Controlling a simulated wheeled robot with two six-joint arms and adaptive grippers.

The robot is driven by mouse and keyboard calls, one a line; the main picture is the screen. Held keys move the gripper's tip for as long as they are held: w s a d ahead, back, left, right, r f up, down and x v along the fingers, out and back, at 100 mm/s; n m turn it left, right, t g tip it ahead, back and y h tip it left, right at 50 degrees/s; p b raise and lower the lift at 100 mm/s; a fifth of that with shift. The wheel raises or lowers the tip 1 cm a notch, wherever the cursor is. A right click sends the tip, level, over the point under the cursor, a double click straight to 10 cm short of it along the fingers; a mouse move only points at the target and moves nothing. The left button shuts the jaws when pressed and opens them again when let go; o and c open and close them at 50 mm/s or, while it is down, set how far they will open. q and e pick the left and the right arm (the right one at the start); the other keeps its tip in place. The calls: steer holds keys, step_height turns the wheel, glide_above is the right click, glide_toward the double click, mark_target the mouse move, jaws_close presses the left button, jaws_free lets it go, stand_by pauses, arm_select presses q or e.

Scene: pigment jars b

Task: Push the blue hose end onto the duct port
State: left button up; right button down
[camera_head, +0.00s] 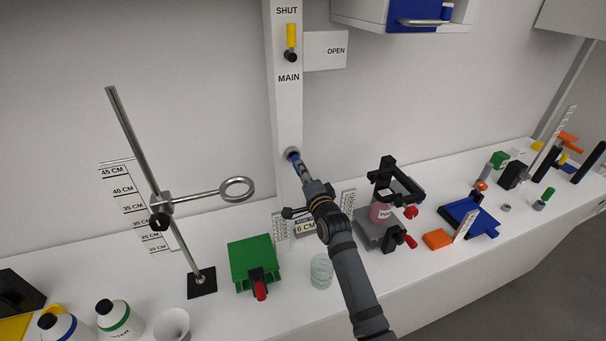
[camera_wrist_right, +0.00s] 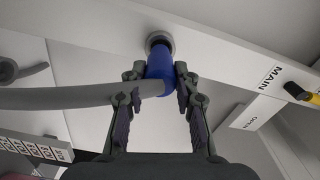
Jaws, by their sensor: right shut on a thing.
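My right gripper (camera_head: 300,168) is shut on the blue hose end (camera_wrist_right: 160,68), one finger on each side of it in the right wrist view (camera_wrist_right: 160,82). The grey hose (camera_wrist_right: 70,97) runs off to the left from the blue end. The duct port (camera_wrist_right: 158,40), a grey ring with a dark middle, is on the white post, straight ahead of the blue end. It also shows in the head view (camera_head: 291,152). The blue end's tip is right at the port's mouth; I cannot tell how far it is over it. My left gripper is not in view.
The white post (camera_head: 288,110) carries a yellow-handled valve (camera_head: 291,38). A ring stand (camera_head: 237,189) is to the left.

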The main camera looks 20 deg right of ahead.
steer(key=shift+p, duration=0.8)
stand_by(1.1)
steer(key=shift+w+b, duration=0.35)
steer(key=shift+w, duration=1.1)
steer(key=c, duration=0.9)
jaws_free()
steer(key=shift+c, duration=0.2)
steer(key=s, duration=1.2)
steer(key=shift+d, duration=0.15)
